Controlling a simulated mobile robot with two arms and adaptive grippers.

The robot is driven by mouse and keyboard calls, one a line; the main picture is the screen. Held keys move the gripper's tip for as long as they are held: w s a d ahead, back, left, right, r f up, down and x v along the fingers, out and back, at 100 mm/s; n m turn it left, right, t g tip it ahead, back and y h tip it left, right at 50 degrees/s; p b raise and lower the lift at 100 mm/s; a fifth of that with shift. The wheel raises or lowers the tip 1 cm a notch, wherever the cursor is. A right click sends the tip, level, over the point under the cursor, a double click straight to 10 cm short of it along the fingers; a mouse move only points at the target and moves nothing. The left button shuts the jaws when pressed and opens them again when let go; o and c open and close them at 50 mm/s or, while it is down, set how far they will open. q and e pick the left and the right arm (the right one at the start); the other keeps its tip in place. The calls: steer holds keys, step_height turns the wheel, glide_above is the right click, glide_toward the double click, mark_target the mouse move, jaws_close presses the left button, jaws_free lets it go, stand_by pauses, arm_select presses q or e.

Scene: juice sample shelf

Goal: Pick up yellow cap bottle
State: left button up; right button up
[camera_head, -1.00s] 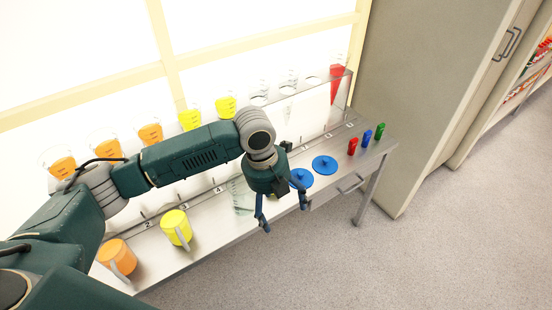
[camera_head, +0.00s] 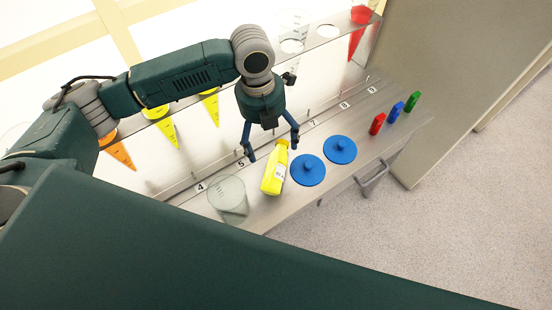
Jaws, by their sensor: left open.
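The yellow bottle (camera_head: 273,178) with a yellow cap (camera_head: 282,144) and a white label is on the metal shelf, between a clear beaker and a blue disc. My left gripper (camera_head: 271,149) points down near the cap end of the bottle. Its two blue fingers are spread open, one on each side of the cap in the picture. I cannot tell whether they touch it or how high they are above it. Nothing is held. My right gripper is not in view.
A clear beaker (camera_head: 229,197) is left of the bottle. Two blue knobbed discs (camera_head: 307,170) (camera_head: 340,150) lie to its right, then small red (camera_head: 377,123), blue (camera_head: 396,112) and green (camera_head: 412,101) items. Yellow cones (camera_head: 168,133) hang behind. A drawer handle (camera_head: 374,179) sticks out in front.

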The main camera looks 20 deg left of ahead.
mark_target(272, 160)
arm_select(q)
steer(key=f, duration=0.3)
steer(key=shift+s+d+f, duration=0.2)
steer(key=shift+f, duration=0.1)
steer(key=f, duration=0.3)
steer(key=f+p, duration=0.1)
steer(key=shift+s+d+f, duration=0.15)
steer(key=shift+s+f, duration=0.1)
steer(key=shift+f, duration=0.5)
steer(key=shift+c, duration=0.3)
steer(key=c, duration=0.8)
steer(key=shift+w, duration=0.1)
steer(key=c, duration=0.8)
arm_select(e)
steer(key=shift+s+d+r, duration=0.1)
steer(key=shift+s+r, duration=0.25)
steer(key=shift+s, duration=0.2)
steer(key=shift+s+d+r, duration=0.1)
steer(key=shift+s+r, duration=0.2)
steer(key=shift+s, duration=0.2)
arm_select(q)
steer(key=shift+r, duration=0.1)
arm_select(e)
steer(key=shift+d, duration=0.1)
